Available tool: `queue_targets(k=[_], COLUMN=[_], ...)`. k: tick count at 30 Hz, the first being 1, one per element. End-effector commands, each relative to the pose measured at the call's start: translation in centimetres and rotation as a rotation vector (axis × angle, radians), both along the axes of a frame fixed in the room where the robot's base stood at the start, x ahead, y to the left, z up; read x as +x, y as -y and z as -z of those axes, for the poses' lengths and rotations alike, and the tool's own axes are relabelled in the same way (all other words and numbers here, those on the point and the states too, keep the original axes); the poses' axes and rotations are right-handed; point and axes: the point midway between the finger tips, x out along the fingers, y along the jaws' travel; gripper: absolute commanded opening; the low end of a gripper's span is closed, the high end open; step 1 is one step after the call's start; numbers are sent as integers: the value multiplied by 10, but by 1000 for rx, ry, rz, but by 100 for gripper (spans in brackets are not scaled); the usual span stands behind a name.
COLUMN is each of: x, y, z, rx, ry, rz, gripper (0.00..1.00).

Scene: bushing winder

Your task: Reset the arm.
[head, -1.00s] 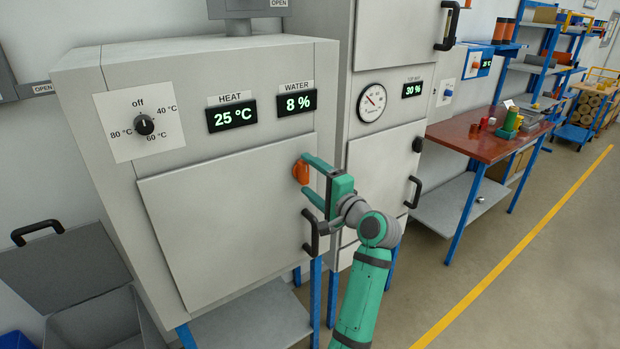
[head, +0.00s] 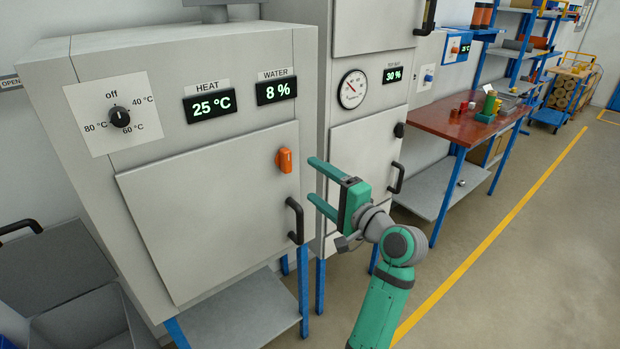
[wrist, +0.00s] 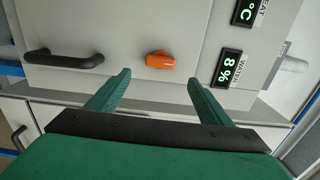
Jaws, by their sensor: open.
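My gripper (head: 316,184) is open and empty in the head view, with its two green fingers pointing left. It is held in the air to the right of the orange latch knob (head: 284,160) on the grey oven's door (head: 215,210). In the wrist view the gripper (wrist: 157,82) has its fingers spread wide, and the orange knob (wrist: 160,60) lies beyond them with a visible gap. The fingers touch nothing that I can see. The oven door looks closed.
The oven's black handle (head: 295,221) is just below and left of the fingers. A second grey cabinet (head: 362,160) with a gauge stands behind my gripper. A red-topped workbench (head: 440,122) is farther right. The floor (head: 520,250) at the right is open.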

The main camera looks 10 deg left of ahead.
Motion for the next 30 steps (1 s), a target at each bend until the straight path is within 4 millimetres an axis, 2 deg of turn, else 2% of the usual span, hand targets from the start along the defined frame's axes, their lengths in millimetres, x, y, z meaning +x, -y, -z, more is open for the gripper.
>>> queue_targets(k=[10, 14, 17, 22, 26, 30], x=[-2, -1, -2, -11, -27, -52], y=[2, 5, 11, 29, 43, 60], z=[0, 13, 43, 116, 170, 222], rx=[0, -6, -26, -94, -164, -252], ry=[0, -2, -5, -1, 10, 25], rz=[1, 21, 68, 189, 278, 364], gripper=[73, 73, 73, 73, 73, 73])
